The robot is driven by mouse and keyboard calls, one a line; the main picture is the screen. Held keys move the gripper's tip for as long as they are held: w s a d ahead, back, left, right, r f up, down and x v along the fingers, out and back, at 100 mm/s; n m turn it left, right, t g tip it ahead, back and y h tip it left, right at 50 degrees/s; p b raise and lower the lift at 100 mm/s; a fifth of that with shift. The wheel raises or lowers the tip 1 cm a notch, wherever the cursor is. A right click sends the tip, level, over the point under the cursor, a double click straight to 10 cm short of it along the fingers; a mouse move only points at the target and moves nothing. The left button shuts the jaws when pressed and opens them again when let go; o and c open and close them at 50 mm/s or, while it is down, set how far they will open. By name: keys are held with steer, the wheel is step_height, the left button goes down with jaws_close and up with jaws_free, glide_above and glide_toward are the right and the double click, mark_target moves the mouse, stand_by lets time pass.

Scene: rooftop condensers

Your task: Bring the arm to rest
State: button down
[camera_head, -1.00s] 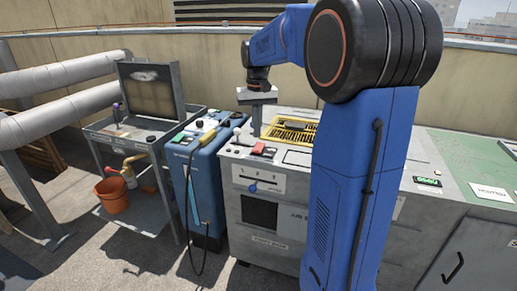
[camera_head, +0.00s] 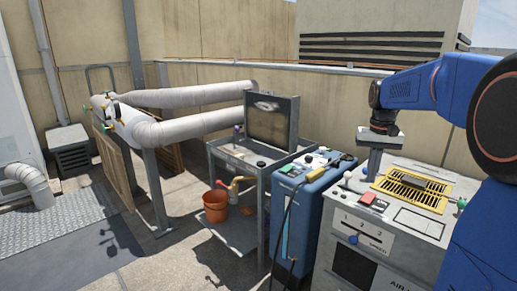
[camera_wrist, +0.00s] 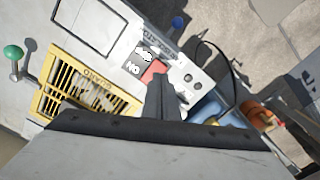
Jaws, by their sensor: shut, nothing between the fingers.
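My gripper (camera_head: 373,175) hangs pointing down over the grey cabinet (camera_head: 340,225), between its yellow grille (camera_head: 412,190) and the blue machine. Its fingers are together with nothing between them; they also show in the wrist view (camera_wrist: 160,92). My blue arm reaches in from the right, bent at a black joint. In the wrist view the fingers overlap a red switch (camera_wrist: 153,72) in the picture, with the yellow grille (camera_wrist: 85,85) to their left. I cannot tell how high the fingertips are above the cabinet top.
The blue machine (camera_head: 302,205) with a black hose stands left of the cabinet. Beyond it are a grey metal cart (camera_head: 235,155), an orange bucket (camera_head: 215,206) and thick pipes (camera_head: 190,125). A green knob (camera_head: 461,203) stands right of the grille. Paved floor at left is open.

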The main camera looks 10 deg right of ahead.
steer(key=s+a+f+n+t, duration=0.1)
steer(key=s+a, duration=0.4)
steer(key=s, duration=0.3)
steer(key=s+a+n+t, duration=0.1)
steer(key=s+a, duration=0.4)
steer(key=s, duration=0.3)
steer(key=s+a+f+n+t, duration=0.1)
steer(key=s+a+f, duration=0.1)
steer(key=s+f, duration=0.2)
steer(key=s+a+f+n+t, duration=0.1)
steer(key=s+a+f, duration=0.2)
steer(key=s, duration=0.6)
steer(key=shift+s+f+t, duration=0.3)
steer(key=shift+f, duration=0.6)
steer(key=shift+w+a+r, duration=0.1)
steer(key=shift+r, duration=0.05)
